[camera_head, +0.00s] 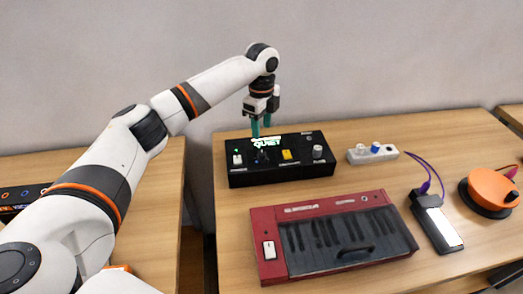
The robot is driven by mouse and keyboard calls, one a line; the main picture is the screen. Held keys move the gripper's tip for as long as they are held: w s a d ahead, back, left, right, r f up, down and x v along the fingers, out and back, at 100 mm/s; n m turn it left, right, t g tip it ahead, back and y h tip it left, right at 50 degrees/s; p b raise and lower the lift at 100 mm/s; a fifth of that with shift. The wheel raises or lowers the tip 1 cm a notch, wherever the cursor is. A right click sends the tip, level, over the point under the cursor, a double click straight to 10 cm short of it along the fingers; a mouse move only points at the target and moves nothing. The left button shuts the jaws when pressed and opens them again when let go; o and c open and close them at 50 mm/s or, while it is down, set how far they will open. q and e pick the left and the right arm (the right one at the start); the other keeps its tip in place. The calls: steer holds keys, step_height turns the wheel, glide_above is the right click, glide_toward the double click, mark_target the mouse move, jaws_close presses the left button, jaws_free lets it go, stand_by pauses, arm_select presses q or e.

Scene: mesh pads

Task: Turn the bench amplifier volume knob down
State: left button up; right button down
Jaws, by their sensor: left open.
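The black bench amplifier (281,175) sits at the back left of the wooden table. Its top holds a white switch (237,160), a yellow button (287,155) and a grey-white knob (318,152) at the right end. Bright green-white lettering reading "QUIET" (267,142) shows near its rear. A small dark and blue control (260,158) shows below the lettering; its shape is unclear. My left gripper (262,128) points down with open teal fingers at the amplifier's rear left part. I cannot tell whether the fingertips touch anything. My right gripper is out of view.
A red keyboard (262,223) lies in front of the amplifier. A white power strip (372,153), a black device with a lit white panel (437,222) and an orange round object (490,188) are to the right. Another dark box (25,198) sits on the left table.

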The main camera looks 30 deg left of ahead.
mark_target(261, 153)
arm_select(q)
step_height(261, 153, down, 10)
steer(key=shift+s+r+p, duration=0.1)
steer(key=shift+p, duration=0.5)
